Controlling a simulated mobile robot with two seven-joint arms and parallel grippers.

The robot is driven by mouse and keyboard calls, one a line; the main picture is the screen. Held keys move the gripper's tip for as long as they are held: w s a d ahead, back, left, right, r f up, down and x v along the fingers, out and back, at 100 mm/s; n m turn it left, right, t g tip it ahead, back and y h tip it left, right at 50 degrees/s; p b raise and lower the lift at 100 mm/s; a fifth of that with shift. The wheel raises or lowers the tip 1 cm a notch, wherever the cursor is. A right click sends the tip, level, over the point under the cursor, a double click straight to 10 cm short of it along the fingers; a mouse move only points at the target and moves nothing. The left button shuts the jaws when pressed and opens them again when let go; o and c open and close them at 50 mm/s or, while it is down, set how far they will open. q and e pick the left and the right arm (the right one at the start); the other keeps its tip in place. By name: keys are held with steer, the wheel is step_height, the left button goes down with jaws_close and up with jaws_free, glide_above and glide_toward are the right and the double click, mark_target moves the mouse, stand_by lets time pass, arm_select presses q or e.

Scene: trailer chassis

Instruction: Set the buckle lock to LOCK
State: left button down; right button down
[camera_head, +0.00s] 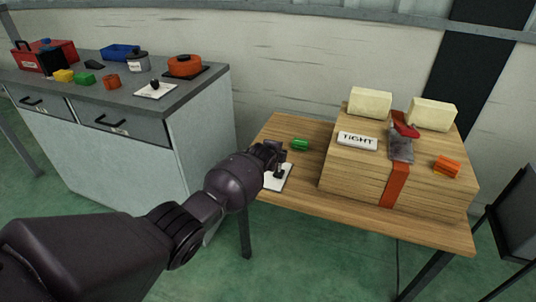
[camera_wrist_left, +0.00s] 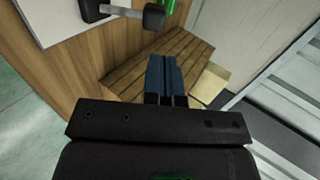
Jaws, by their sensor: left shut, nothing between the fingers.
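A white plate (camera_head: 279,183) lies on the wooden table's left end, partly hidden by my left gripper. In the wrist view the plate (camera_wrist_left: 62,14) carries a black lever (camera_wrist_left: 128,13) at top left; I see no readable LOCK label. My left gripper (camera_head: 276,153) is over the plate; its fingers, also in the wrist view (camera_wrist_left: 165,80), are shut and empty beside the lever. Whether they touch it I cannot tell. A grey buckle (camera_head: 400,148) with a red handle (camera_head: 406,130) sits on an orange strap (camera_head: 396,184) around a wooden crate. My right gripper is not in view.
A green cylinder (camera_head: 299,144) lies just behind the plate. The crate (camera_head: 350,180) bears a TIGHT sign (camera_head: 357,140), pale blocks (camera_head: 370,102) and an orange block (camera_head: 447,166).

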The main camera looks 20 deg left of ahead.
arm_select(q)
steer(key=p+v, duration=0.3)
steer(key=v, duration=0.3)
steer(key=shift+s, duration=0.25)
stand_by(0.3)
